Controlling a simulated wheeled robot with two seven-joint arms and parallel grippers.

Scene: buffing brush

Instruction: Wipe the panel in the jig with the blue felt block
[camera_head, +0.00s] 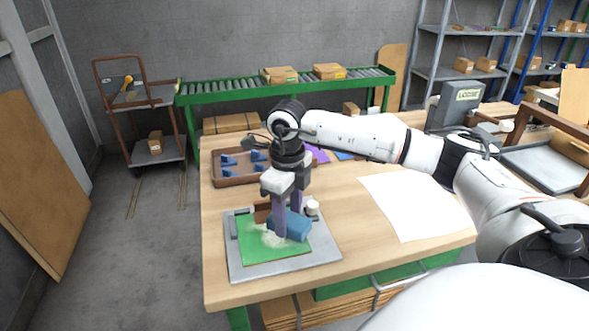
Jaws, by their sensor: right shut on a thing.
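The panel (268,258) is green with a pale dusty patch and lies in the grey jig (325,262) near the table's front left. The blue felt block (297,226) is between the fingers of my right gripper (279,232), low over the panel's upper right part. The gripper points down and is shut on the block. I cannot tell whether the block touches the panel. The fingers and block hide part of the panel and the back of the jig. My left gripper is not in view.
A brown tray (232,181) with several blue pieces stands behind the jig. A white sheet (415,205) lies to the right on the wooden table (340,205). A green roller conveyor (235,91) is behind the table.

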